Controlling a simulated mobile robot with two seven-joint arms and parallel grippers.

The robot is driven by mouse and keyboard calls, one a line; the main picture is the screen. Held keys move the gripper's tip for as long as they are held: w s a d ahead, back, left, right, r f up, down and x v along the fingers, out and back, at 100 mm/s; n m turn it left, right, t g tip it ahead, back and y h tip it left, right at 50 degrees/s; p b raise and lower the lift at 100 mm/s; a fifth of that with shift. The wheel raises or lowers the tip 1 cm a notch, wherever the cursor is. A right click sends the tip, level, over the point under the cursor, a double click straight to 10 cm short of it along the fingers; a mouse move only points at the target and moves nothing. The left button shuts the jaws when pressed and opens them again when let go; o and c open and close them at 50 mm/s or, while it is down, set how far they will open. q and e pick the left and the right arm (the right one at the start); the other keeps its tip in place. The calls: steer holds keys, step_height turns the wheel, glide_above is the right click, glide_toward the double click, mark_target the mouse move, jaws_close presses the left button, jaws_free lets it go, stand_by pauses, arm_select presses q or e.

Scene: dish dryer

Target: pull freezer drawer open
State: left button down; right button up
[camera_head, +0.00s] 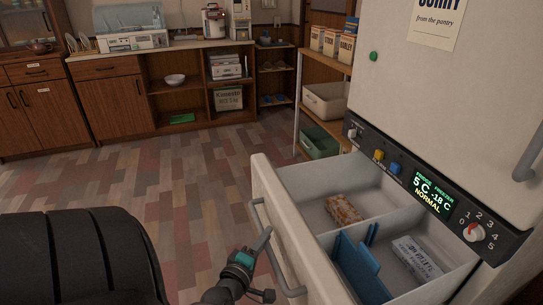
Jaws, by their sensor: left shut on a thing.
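The white freezer drawer (293,232) stands pulled out from the fridge-freezer (440,95), and its inside shows from above. Its long grey handle (281,272) runs along the drawer front. My left gripper (262,244) comes in from below and is shut on the handle near its middle. Inside, a brown speckled packet (343,209) lies in the far compartment. My right gripper is out of view.
The control panel (435,197) with dials and a lit display sits above the drawer. A shelf unit (298,95) with boxes and bins stands beyond the fridge. Wooden cabinets (112,100) line the back wall. The tiled floor (160,190) left of the drawer is clear.

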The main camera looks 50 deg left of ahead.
arm_select(q)
steer(key=shift+s+a+f, duration=0.1)
steer(key=shift+s+a, duration=0.05)
steer(key=shift+s, duration=0.3)
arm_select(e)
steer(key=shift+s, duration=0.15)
arm_select(q)
steer(key=c, duration=0.8)
jaws_free()
steer(key=shift+o, duration=0.2)
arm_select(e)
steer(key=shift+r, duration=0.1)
arm_select(q)
steer(key=p+v, duration=0.4)
steer(key=v, duration=1.1)
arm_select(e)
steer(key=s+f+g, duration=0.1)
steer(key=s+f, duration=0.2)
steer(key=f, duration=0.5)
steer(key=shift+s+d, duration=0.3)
arm_select(q)
steer(key=shift+s, duration=0.1)
